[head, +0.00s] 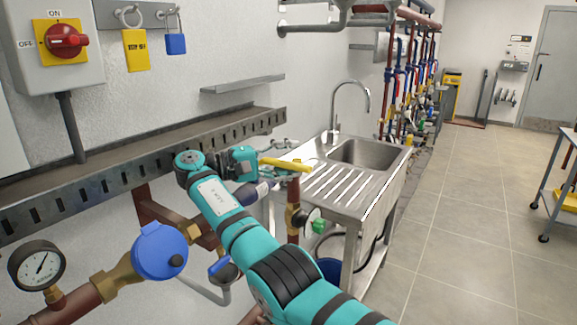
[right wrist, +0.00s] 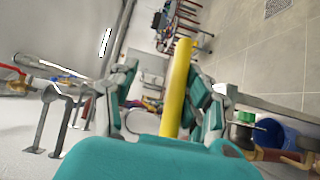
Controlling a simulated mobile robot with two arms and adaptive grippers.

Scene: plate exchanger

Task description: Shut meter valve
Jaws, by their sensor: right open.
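A yellow lever handle (head: 287,164) shows at the top of the red pipe with a brass fitting (head: 293,192), left of the sink. I take it for the meter valve's handle; its pivot is hidden. My right gripper (head: 268,157) is at the handle's left end. In the right wrist view, its two fingers (right wrist: 163,75) are spread apart, with the yellow bar (right wrist: 178,85) between them; I cannot tell whether they touch it. A water meter with a blue lid (head: 160,250) sits on the pipe at the lower left. My left gripper is not in view.
A steel sink (head: 365,152) with a drainer stands right of the handle. A metal cable tray (head: 130,165) runs along the wall behind my right arm. A pressure gauge (head: 37,268) is at the lower left. The tiled floor (head: 465,215) at the right is mostly free.

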